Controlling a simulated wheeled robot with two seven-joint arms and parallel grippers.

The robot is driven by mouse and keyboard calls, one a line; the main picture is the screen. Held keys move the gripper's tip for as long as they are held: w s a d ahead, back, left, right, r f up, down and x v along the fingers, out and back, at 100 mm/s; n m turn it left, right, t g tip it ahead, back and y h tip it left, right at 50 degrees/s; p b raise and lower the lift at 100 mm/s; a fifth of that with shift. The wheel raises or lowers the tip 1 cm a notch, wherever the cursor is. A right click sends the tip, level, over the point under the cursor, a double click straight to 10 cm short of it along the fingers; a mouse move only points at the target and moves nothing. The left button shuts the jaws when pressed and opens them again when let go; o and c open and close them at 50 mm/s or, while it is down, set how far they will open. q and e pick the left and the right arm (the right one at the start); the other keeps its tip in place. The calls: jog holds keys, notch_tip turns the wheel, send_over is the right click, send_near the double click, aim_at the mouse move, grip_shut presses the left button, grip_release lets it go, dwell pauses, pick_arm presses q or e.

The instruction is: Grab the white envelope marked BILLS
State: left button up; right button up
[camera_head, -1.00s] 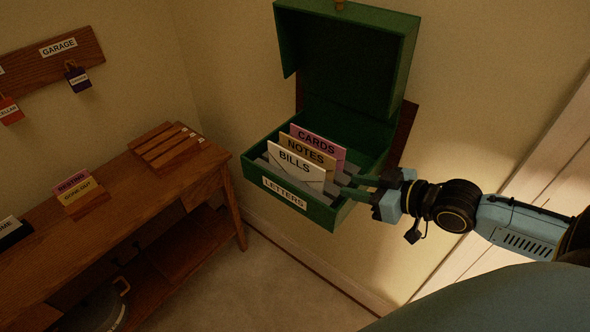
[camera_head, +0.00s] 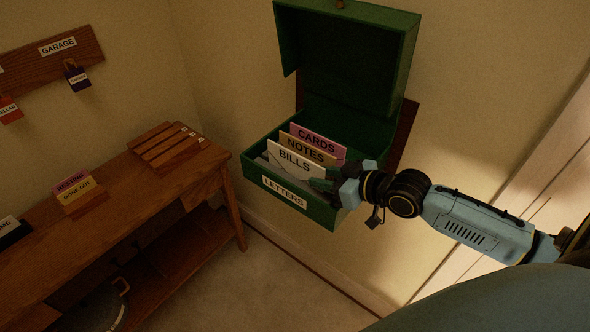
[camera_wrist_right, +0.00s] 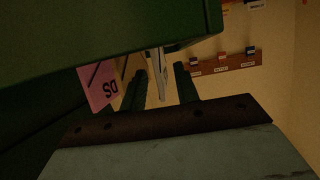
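The white envelope marked BILLS (camera_head: 294,158) stands at the front of the open green LETTERS box (camera_head: 342,219), before the tan NOTES envelope (camera_head: 312,149) and the pink CARDS envelope (camera_head: 318,140). My right gripper (camera_head: 321,180) reaches into the box from the right, at the right edge of the BILLS envelope, and hides its lower right part. In the right wrist view the gripper's two dark fingers (camera_wrist_right: 159,70) are apart. The edge of a white envelope (camera_wrist_right: 158,83) shows between them, with a gap on each side. My left gripper is not in view.
The green box lid (camera_head: 355,65) stands raised above the box, against the wall. A wooden table (camera_head: 135,205) with card holders is on the left. Hooks with tags hang from a wooden board (camera_head: 85,46). Carpet below the box is clear.

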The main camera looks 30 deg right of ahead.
aim_at(310, 173)
jog(key=shift+x, duration=2.35)
jog(key=shift+r, duration=0.1)
grip_shut()
